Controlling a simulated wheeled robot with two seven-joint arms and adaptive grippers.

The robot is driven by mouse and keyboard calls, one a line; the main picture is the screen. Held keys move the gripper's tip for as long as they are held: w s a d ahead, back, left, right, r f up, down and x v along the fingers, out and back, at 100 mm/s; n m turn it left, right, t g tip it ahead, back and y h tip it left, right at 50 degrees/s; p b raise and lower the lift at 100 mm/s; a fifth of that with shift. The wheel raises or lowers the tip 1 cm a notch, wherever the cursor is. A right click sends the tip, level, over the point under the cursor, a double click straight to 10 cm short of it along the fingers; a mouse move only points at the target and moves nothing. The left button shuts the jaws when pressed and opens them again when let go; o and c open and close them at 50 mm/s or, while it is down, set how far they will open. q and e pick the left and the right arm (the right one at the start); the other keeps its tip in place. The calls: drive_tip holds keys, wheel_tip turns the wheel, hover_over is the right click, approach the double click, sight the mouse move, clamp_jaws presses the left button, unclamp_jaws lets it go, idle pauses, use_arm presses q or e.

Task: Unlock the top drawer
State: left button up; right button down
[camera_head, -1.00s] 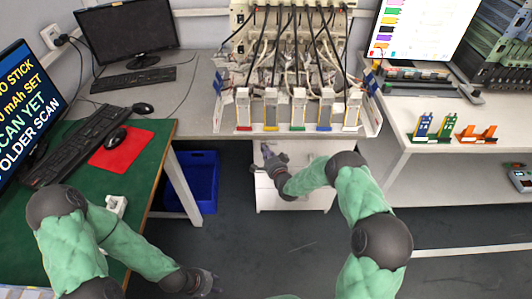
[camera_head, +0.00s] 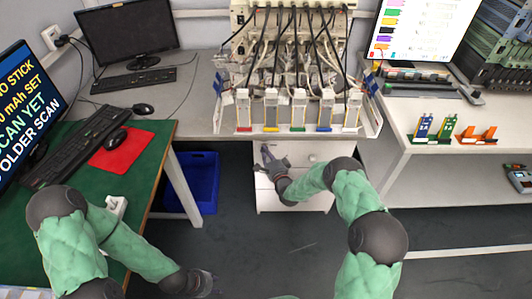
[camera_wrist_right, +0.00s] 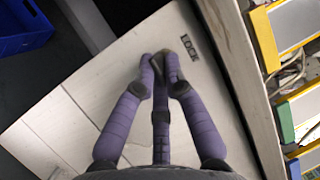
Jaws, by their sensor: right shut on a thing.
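The white drawer unit (camera_head: 292,203) stands under the middle bench, and its top drawer (camera_head: 318,148) looks closed. My right gripper (camera_head: 268,157) is at the upper left of its front. In the right wrist view the fingers of my right gripper (camera_wrist_right: 161,70) are shut on a small grey piece (camera_wrist_right: 160,64) at the drawer front, beside a label reading LOCK (camera_wrist_right: 189,47). The fingers hide most of this piece, so its turn angle is unclear. My left gripper (camera_head: 205,283) is low at the left, away from the drawers; its fingers are too unclear to judge.
The bench (camera_head: 205,118) above carries a rack of cells and cables (camera_head: 290,60); its edge runs close to my right gripper in the wrist view. A blue bin (camera_head: 200,182) stands on the floor to the left. The floor before the drawers is clear.

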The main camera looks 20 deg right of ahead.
drive_tip(key=c, duration=1.6)
unclamp_jaws()
drive_tip(key=shift+d, duration=0.1)
drive_tip(key=shift+s, duration=0.1)
drive_tip(key=s+d, duration=0.1)
drive_tip(key=s, duration=1)
drive_tip(key=shift+s+d, duration=0.15)
drive_tip(key=shift+s, duration=0.2)
